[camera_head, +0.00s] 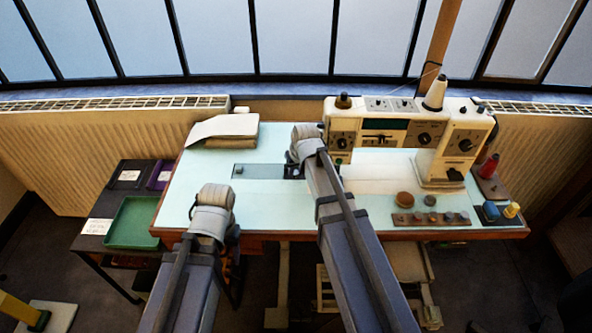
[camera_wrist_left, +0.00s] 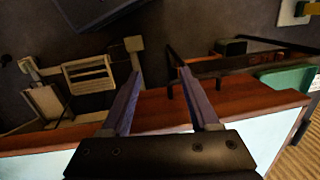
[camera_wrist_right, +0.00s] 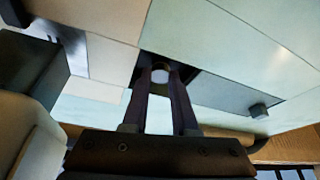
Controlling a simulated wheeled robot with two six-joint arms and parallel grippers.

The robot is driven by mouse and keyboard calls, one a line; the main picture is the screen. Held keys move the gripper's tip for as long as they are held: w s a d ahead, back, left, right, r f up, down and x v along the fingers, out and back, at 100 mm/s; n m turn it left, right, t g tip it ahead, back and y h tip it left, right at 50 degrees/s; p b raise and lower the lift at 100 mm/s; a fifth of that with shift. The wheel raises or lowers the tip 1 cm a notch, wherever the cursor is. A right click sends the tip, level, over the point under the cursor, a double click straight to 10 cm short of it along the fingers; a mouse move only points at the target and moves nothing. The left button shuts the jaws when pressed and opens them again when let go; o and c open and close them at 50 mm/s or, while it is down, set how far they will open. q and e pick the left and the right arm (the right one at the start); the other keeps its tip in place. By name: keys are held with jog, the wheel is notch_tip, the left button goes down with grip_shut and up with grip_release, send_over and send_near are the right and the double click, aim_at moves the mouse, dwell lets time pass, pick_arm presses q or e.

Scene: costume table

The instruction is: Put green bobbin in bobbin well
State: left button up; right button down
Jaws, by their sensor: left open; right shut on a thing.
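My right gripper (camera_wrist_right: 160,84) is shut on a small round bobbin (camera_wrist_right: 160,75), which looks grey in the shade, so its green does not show. In the right wrist view, the fingertips and bobbin are at a dark rectangular opening, the bobbin well (camera_wrist_right: 147,62), beside a grey-blue slide plate (camera_wrist_right: 215,94). I cannot tell whether the bobbin is above the well or inside it. In the head view, my right arm covers the bobbin and part of the well (camera_head: 292,172). My left gripper (camera_wrist_left: 160,73) is open and empty near the table's front edge.
The sewing machine (camera_head: 395,107) stands just right of my right arm. Several bobbins sit on a wooden rack (camera_head: 432,223) at front right, near a brown round thing (camera_head: 405,199). Folded cloth (camera_head: 222,128) lies back left. A green tray (camera_head: 132,222) is on the side table.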

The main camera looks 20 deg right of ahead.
dwell(0.5)
jog(key=c, duration=0.6)
grip_release()
jog(key=p+v, duration=0.7)
jog(key=shift+s+r, duration=0.2)
jog(key=shift+r, duration=0.15)
jog(key=s+a+r+n+g+p, duration=0.1)
jog(key=s+a+g+p, duration=0.1)
jog(key=s+a, duration=0.4)
jog(key=s+a+r+n+g+h+p, duration=0.1)
jog(key=s+a, duration=0.6)
jog(key=s, duration=0.7)
jog(key=shift+a+r+n+g+p, duration=0.15)
jog(key=shift+r+n+g+p, duration=0.65)
jog(key=shift+p, duration=0.25)
